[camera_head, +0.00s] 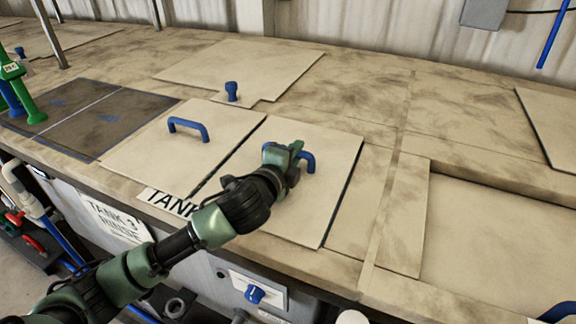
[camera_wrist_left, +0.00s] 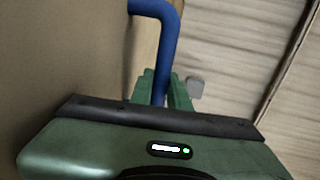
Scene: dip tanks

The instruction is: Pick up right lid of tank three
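The right lid of tank three (camera_head: 325,167) is a beige square panel lying flat over the tank opening, with a dark gap along its left edge. Its blue bar handle (camera_head: 308,162) is partly hidden by my left gripper (camera_head: 290,152). In the left wrist view the handle (camera_wrist_left: 168,30) runs down between the two green fingers of my left gripper (camera_wrist_left: 163,88). I see no clear gap between fingers and handle, so the gripper looks shut on it. The left lid (camera_head: 160,150) lies flat beside it with its own blue handle (camera_head: 188,128). My right gripper is out of view.
A "TANK 3 RINSE" label (camera_head: 118,222) and a blue knob (camera_head: 254,293) are on the tank's front. A dark tank surface (camera_head: 80,120) lies at left. A beige panel with a blue knob (camera_head: 231,90) lies behind. Bare counter (camera_head: 460,115) extends right.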

